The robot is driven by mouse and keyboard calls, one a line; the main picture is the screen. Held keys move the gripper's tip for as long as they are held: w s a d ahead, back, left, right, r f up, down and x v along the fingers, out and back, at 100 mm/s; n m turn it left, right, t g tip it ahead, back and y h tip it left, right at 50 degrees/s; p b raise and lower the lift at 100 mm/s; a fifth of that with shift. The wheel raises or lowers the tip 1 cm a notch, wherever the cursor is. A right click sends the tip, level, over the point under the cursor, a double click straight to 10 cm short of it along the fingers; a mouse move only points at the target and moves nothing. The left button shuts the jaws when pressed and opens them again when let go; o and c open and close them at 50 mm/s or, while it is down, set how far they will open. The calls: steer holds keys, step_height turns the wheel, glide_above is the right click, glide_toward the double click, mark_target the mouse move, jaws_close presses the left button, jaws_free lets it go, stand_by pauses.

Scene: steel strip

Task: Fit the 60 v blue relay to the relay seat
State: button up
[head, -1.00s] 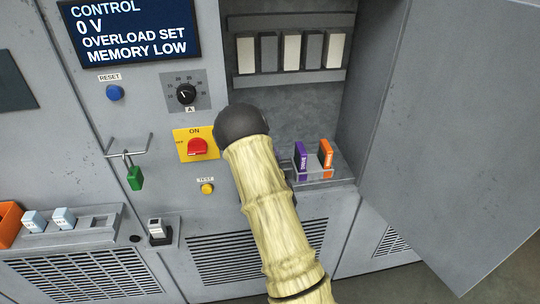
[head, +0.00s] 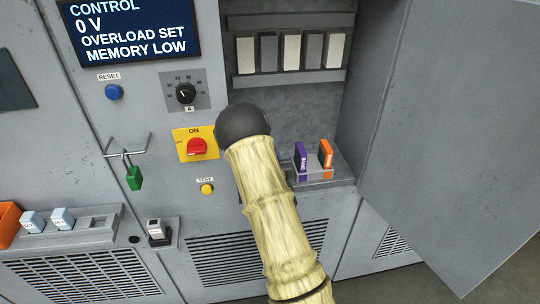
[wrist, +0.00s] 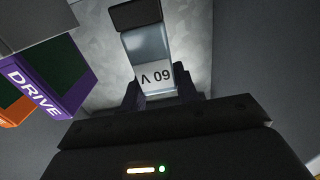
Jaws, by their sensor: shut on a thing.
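The 60 V relay (wrist: 150,52), pale blue with a white label reading upside down, is held between the dark fingers of my gripper (wrist: 157,88) in the wrist view. A dark block covers its far end; I cannot tell whether this is the relay's own base or something behind it. In the head view my arm hides the gripper and this relay. Two pale blue relays (head: 32,222) (head: 63,218) stand on a grey tray (head: 80,238) at the lower left, beside an empty slot. I cannot clearly identify the relay seat.
Purple (head: 300,160) and orange (head: 326,158) drive cards stand in a clear holder right of my arm; the purple card (wrist: 52,78) is close left in the wrist view. An open cabinet door (head: 450,130) stands at right. A white-and-black module (head: 158,230) sits on a small ledge.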

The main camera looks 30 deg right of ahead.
steer(key=shift+w+f+b, duration=0.1)
steer(key=shift+f+b, duration=0.25)
steer(key=shift+f, duration=0.05)
steer(key=shift+f+b, duration=1.25)
steer(key=shift+b, duration=0.25)
steer(key=o, duration=1.1)
steer(key=shift+d, duration=0.1)
